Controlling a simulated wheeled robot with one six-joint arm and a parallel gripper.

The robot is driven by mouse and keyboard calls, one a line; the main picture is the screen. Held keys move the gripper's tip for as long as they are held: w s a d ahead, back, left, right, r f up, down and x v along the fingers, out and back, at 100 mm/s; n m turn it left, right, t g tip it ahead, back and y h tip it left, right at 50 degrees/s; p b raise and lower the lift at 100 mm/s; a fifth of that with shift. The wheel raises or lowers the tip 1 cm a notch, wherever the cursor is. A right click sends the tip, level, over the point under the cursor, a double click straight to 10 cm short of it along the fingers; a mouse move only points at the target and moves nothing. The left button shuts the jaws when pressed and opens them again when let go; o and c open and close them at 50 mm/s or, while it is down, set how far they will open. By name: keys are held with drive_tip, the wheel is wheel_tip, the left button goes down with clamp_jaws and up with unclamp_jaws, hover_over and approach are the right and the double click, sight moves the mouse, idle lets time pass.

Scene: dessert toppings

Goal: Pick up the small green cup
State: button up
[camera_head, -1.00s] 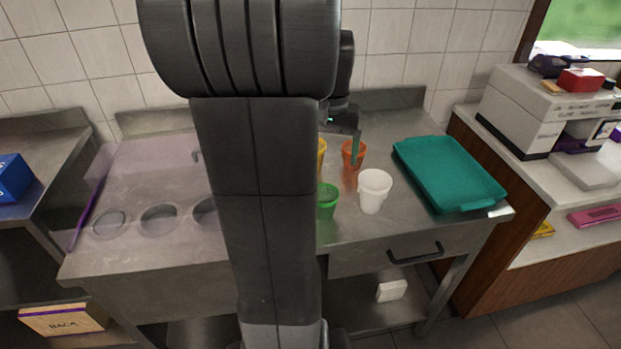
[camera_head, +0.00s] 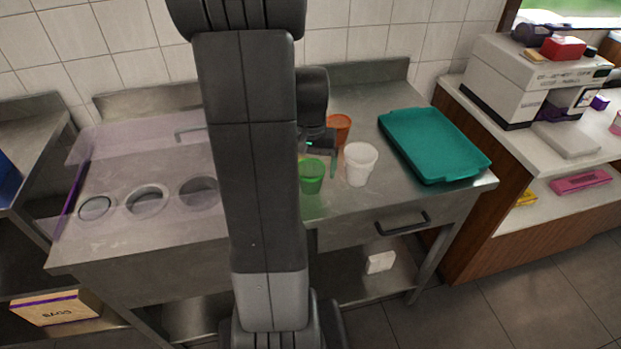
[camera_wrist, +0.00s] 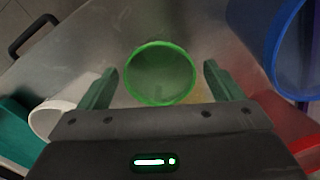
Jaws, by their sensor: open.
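The small green cup (camera_head: 312,176) stands on the steel counter, left of the white cup, in the head view. In the wrist view the green cup (camera_wrist: 160,74) shows from above, its round rim just ahead of and between the two fingers. My gripper (camera_wrist: 158,85) is open, with a green finger on either side of the cup. I cannot tell whether the fingers touch it. In the head view my gripper (camera_head: 318,158) is right behind the cup, and my arm hides part of the counter.
A white cup (camera_head: 360,164) stands close on the right, and an orange cup (camera_head: 339,128) behind. A teal tray (camera_head: 432,145) lies farther right. The steel counter (camera_head: 385,205) is bare in front of the tray. In the wrist view a blue object (camera_wrist: 290,45) is at the upper right.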

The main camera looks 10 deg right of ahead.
drive_tip(key=shift+f, duration=0.6)
drive_tip(key=c, duration=1)
